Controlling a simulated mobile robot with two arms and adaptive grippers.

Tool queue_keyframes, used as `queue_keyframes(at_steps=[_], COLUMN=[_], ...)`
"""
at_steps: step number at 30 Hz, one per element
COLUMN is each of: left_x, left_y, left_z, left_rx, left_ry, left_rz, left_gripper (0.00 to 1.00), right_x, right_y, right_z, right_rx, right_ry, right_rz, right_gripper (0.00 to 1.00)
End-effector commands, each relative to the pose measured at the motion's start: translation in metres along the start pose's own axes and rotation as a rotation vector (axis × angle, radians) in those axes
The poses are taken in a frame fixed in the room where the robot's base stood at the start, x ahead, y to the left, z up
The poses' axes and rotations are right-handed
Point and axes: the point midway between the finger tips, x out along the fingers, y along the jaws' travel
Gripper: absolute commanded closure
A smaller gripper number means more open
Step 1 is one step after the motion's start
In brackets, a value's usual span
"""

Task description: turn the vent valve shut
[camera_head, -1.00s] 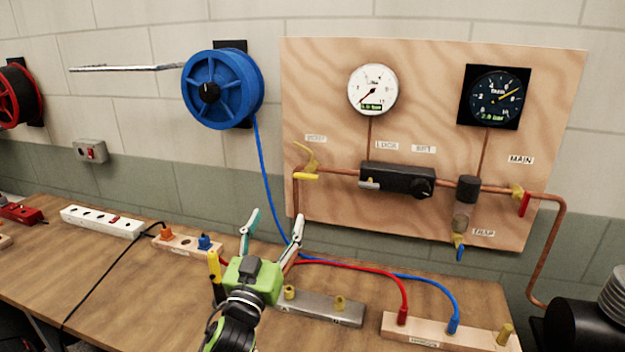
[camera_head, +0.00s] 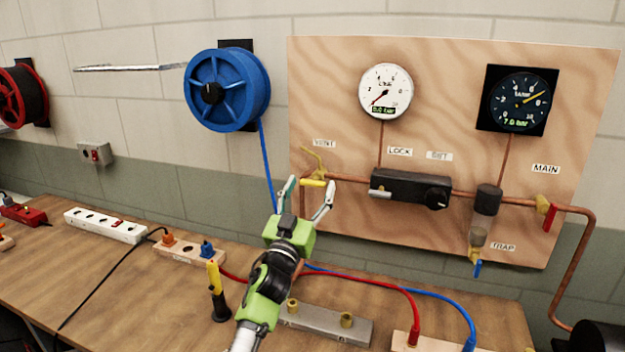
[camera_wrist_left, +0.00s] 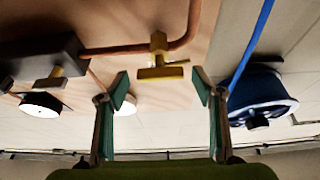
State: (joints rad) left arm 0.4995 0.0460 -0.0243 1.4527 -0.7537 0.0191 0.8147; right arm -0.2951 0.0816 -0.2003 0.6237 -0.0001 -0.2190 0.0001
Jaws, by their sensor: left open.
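The vent valve has a yellow handle (camera_head: 313,183) on the copper pipe at the left edge of the wooden board, below the VENT label. In the left wrist view the yellow valve handle (camera_wrist_left: 160,72) lies crosswise, just beyond and between the fingertips. My left gripper (camera_head: 308,196) is open and empty, just below and in front of the handle. Its two fingers also show in the left wrist view (camera_wrist_left: 160,90), spread apart. I cannot tell whether a finger touches the handle. My right gripper is not in view.
The board (camera_head: 335,80) carries two gauges, a black lock box (camera_head: 410,188), a trap and a red-handled main valve (camera_head: 548,217). A blue hose reel (camera_head: 228,90) hangs left of it. Below, the workbench (camera_head: 130,275) holds power strips, a yellow-handled tool (camera_head: 215,282) and cabled blocks.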

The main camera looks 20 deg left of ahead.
Motion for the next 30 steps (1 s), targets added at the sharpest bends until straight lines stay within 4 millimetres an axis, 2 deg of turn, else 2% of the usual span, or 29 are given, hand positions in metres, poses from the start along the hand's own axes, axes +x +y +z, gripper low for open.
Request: queue_keyframes(at_steps=[2, 6, 17, 21, 22, 30], left_x=[0.010, 0.020, 0.023, 0.023, 0.023, 0.023], left_y=[-0.001, -0.001, 0.000, 0.000, 0.000, -0.001], left_z=[0.000, 0.000, 0.001, 0.001, 0.001, 0.001], left_rx=[-0.002, -0.001, -0.001, -0.001, -0.001, 0.013], left_ry=[-0.001, 0.000, -0.001, -0.001, -0.001, -0.001], left_rz=[-0.002, -0.001, -0.001, -0.001, -0.001, 0.004], left_gripper=[0.39, 0.39, 0.39, 0.75, 0.78, 0.78], right_x=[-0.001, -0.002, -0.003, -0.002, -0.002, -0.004], right_y=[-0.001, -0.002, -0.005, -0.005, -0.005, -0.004], right_z=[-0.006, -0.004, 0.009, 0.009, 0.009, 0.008], right_rx=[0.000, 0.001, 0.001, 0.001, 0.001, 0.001], right_ry=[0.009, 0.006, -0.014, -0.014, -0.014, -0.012], right_rz=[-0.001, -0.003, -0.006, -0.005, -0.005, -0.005], right_gripper=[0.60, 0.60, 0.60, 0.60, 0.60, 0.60])
